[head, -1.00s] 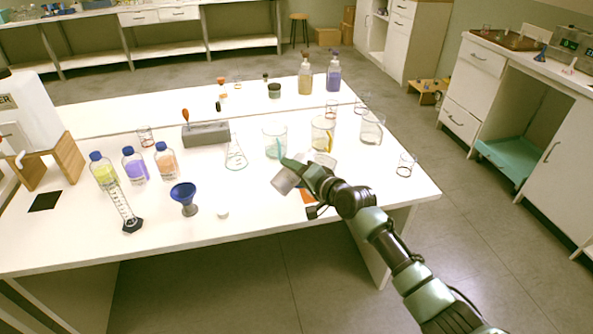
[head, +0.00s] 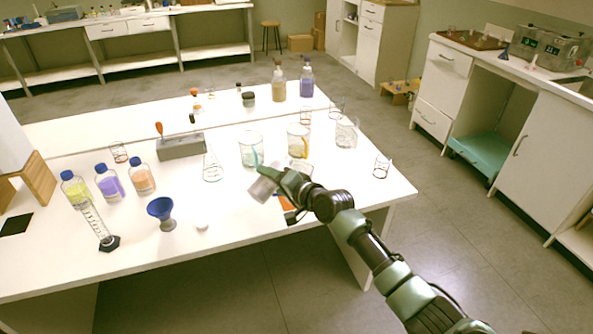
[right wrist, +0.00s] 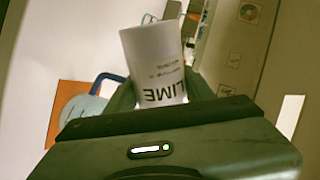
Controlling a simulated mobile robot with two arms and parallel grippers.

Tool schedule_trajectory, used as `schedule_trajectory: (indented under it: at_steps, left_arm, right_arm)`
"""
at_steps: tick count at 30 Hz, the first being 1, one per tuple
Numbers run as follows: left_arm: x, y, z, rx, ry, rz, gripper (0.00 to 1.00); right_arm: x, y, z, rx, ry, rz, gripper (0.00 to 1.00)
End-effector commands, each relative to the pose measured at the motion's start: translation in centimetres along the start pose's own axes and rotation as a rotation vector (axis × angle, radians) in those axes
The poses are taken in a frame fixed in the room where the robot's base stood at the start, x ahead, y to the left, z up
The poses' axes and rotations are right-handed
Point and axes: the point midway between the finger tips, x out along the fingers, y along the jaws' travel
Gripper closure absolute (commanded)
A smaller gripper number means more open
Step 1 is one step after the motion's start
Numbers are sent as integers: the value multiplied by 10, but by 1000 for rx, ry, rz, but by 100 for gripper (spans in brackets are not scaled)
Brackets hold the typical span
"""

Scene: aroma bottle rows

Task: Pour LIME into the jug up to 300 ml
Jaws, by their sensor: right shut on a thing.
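In the right wrist view the held container (right wrist: 156,58) is white and reads LIME upside down, between the green fingers. Its contents are hidden. In that view a pale jug with a blue handle (right wrist: 84,109) stands left of the container, over an orange mat (right wrist: 60,96). My left gripper is out of view.
Glass beakers (head: 251,152) stand just behind the held container. Left of it are a blue funnel (head: 161,208), a measuring cylinder (head: 98,228), capped bottles (head: 110,185) and a grey block (head: 181,147). A small glass (head: 381,168) stands at the right edge.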

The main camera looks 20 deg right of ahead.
Motion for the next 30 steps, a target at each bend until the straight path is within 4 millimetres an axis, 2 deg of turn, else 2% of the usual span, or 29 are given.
schedule_trajectory:
  at_steps: [30]
  left_arm:
    - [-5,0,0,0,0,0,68]
  right_arm:
    - [-1,-4,-2,31,-8,-3,100]
